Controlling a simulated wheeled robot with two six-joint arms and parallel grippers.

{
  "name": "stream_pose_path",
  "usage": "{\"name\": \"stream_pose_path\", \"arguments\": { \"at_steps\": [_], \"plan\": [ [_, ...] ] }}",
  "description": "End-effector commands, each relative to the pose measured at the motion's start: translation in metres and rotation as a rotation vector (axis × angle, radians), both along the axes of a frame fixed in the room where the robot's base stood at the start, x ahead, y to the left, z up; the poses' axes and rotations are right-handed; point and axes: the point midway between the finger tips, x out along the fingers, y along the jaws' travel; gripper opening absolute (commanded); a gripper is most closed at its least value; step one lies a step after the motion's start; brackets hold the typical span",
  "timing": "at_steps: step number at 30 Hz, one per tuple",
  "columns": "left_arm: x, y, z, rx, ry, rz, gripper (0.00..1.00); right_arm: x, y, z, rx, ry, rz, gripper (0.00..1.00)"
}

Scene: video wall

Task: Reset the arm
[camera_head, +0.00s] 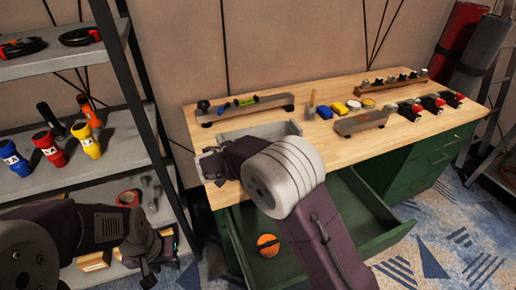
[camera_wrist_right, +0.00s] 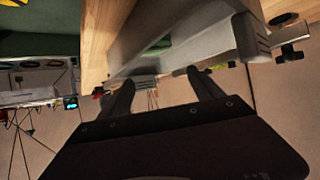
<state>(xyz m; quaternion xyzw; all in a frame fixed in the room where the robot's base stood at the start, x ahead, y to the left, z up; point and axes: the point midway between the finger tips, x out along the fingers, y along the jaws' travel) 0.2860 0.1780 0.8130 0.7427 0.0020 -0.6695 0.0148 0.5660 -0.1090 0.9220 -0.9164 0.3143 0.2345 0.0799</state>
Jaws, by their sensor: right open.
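My right gripper (camera_wrist_right: 160,82) is open, its two dark fingers apart with nothing between them in the right wrist view. In the head view my right arm reaches over the wooden workbench (camera_head: 330,92), with its wrist at the left end beside a grey open box (camera_head: 262,133). The grey box (camera_wrist_right: 180,38) also shows close to the fingers in the wrist view. My left gripper (camera_head: 163,248) is low at the left, in front of the shelf rack (camera_head: 120,150); its jaws are too dark and small to read.
The rack holds red, blue and yellow flashlights (camera_head: 87,140) and cable coils (camera_head: 80,36). A green drawer (camera_head: 375,235) stands open under the bench with an orange round item (camera_head: 268,245) inside. Tools and a grey block (camera_head: 362,122) lie on the bench.

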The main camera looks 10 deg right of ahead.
Motion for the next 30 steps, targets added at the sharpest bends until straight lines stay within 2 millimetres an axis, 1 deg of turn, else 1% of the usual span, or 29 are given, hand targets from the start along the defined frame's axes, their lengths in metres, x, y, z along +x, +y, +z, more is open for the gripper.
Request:
{"name": "stream_pose_path", "arguments": {
  "at_steps": [11,13,14,15,16,17,18,19,20,21,22,23,24,25,26,27,29,30],
  "plan": [
    [0.000,0.000,0.002,0.000,0.000,0.000,0.36,0.001,-0.002,0.002,0.001,0.000,-0.005,0.75],
    [0.000,0.000,0.013,0.000,0.000,0.000,0.36,0.003,-0.017,0.018,0.005,-0.010,-0.033,0.75],
    [0.000,0.000,0.019,0.000,0.000,0.000,0.36,0.005,-0.026,0.031,0.013,-0.024,-0.052,0.75],
    [0.000,0.000,0.029,0.000,0.000,0.000,0.36,0.006,-0.044,0.054,0.024,-0.045,-0.087,0.75],
    [0.000,0.000,0.039,0.000,0.000,0.000,0.36,0.003,-0.063,0.072,0.031,-0.056,-0.122,0.75],
    [0.000,0.000,0.049,0.000,0.000,0.000,0.36,-0.006,-0.085,0.088,0.047,-0.054,-0.173,0.75],
    [0.000,0.000,0.064,0.000,0.000,0.000,0.36,-0.028,-0.117,0.100,0.094,-0.033,-0.264,0.75],
    [0.000,0.000,0.074,0.000,0.000,0.000,0.36,-0.050,-0.137,0.102,0.136,0.009,-0.326,0.75],
    [0.000,0.000,0.083,0.000,0.000,0.000,0.36,-0.075,-0.153,0.100,0.170,0.077,-0.370,0.75],
    [0.000,0.000,0.095,0.000,-0.001,0.000,0.36,-0.111,-0.166,0.093,0.218,0.192,-0.404,0.75],
    [0.000,0.000,0.102,0.000,-0.001,0.000,0.36,-0.138,-0.170,0.086,0.258,0.287,-0.409,0.75],
    [0.000,0.000,0.110,0.000,0.000,0.000,0.36,-0.166,-0.169,0.079,0.301,0.386,-0.393,0.75],
    [0.000,0.000,0.115,0.000,-0.001,0.000,0.36,-0.197,-0.161,0.067,0.359,0.505,-0.345,0.75],
    [0.000,0.000,0.118,0.000,0.000,0.000,0.36,-0.217,-0.153,0.058,0.398,0.580,-0.297,0.75],
    [0.000,0.000,0.120,0.000,0.000,0.000,0.36,-0.234,-0.143,0.051,0.434,0.643,-0.239,0.75],
    [0.000,0.000,0.121,0.000,0.000,0.000,0.36,-0.252,-0.129,0.041,0.471,0.713,-0.149,0.75],
    [0.000,0.000,0.119,0.000,0.000,0.000,0.36,-0.273,-0.108,0.027,0.507,0.793,0.000,0.75],
    [0.000,0.000,0.117,0.000,0.000,0.000,0.36,-0.282,-0.095,0.018,0.513,0.831,0.101,0.75]
  ]
}}
